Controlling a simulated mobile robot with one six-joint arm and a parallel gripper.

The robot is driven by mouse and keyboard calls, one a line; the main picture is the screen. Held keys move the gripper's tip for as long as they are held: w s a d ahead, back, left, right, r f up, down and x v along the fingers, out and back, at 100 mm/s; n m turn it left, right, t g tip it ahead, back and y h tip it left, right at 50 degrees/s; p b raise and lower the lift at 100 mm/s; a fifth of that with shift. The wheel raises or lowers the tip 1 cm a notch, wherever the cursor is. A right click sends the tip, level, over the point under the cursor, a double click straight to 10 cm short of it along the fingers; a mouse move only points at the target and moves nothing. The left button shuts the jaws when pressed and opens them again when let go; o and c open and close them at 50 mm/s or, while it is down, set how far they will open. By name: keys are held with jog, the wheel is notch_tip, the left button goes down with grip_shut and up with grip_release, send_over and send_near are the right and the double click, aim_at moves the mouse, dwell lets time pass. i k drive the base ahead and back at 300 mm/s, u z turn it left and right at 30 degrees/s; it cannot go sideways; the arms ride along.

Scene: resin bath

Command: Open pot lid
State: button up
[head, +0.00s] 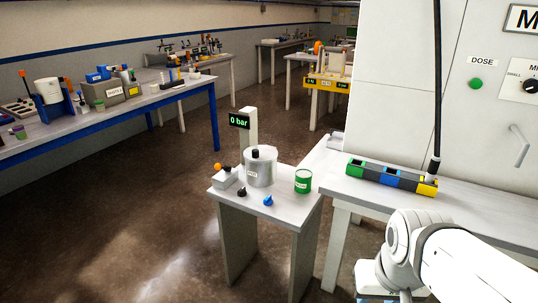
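A grey metal pot (260,169) stands upright on a small side table (283,214). Its pale lid (265,152) sits on top and carries a black knob (255,153); the lid appears level. I cannot tell whether any clamp holds it. A display (239,121) on a post behind the pot reads "0 bar". My white arm shows at the bottom right, apart from the pot. My gripper is out of view.
Beside the pot are a green can (303,181), a grey box (225,178) with an orange ball, a black knob (242,192) and a blue knob (268,200). A bench (470,207) with a coloured tray (350,171) stands right. Floor is open at front left.

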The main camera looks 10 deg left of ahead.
aim_at(257, 154)
jog(key=u, duration=0.85)
jog(key=i, duration=1.7)
jog(key=z, duration=0.4)
